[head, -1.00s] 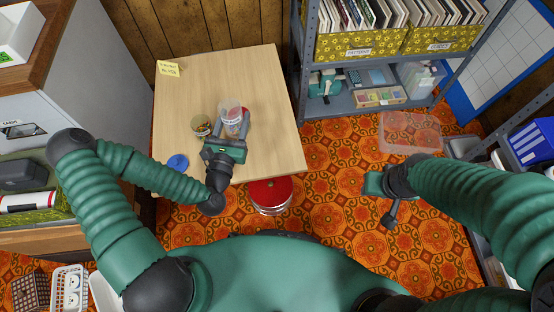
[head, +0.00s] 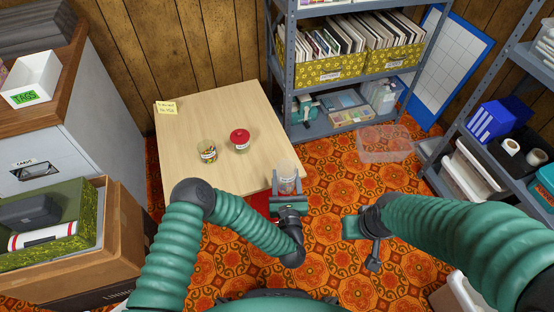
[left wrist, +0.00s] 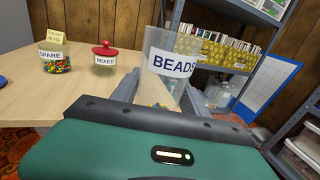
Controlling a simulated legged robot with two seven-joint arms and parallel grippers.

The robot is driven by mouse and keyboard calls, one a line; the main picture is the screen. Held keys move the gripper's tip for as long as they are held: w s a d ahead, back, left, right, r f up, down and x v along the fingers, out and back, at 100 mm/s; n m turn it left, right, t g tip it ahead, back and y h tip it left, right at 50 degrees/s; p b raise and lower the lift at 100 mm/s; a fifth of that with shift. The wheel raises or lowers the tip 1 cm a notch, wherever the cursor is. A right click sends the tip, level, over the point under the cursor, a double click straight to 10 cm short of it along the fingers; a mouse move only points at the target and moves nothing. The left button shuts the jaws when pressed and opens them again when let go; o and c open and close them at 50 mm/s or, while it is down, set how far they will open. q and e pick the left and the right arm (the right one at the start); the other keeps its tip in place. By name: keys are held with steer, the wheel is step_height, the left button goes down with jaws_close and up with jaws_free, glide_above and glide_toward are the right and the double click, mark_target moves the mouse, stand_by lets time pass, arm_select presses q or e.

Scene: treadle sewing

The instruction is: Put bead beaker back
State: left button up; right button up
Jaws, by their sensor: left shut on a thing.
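The bead beaker (head: 287,184) is a clear, tapered cup. In the left wrist view its label reads BEADS (left wrist: 172,64), and a few beads show low inside. My left gripper (head: 288,190) is shut on it and holds it roughly upright by the table's (head: 183,125) front right corner. A SPARE jar (head: 207,152) of coloured beads and a MIXED jar (head: 240,144) with a red lid stand on the table, apart from the beaker. My right gripper (head: 352,228) is over the floor; its fingers cannot be made out.
A grey shelf unit (head: 284,70) with yellow patterned boxes (head: 330,70) stands behind the table. A clear plastic bin (head: 385,144) is on the patterned floor. Another shelf (head: 475,150) is at the right.

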arm_select(q)
steer(key=w+a+b, duration=0.1)
steer(key=w+b, duration=0.1)
steer(key=w, duration=0.2)
steer(key=w+f+b, duration=0.1)
steer(key=w, duration=0.4)
steer(key=w+a+b, duration=0.1)
steer(key=w+b, duration=0.1)
steer(key=w, duration=0.2)
steer(key=shift+w+a+f+b, duration=0.3)
steer(key=shift+a+f, duration=0.05)
step_height(320, 180, down, 4)
steer(key=shift+s+r+b, duration=0.15)
steer(key=shift+r+b, duration=0.05)
steer(key=shift+b, duration=1)
steer(key=shift+r, duration=0.2)
steer(key=o, duration=1.4)
steer(key=shift+f, duration=0.1)
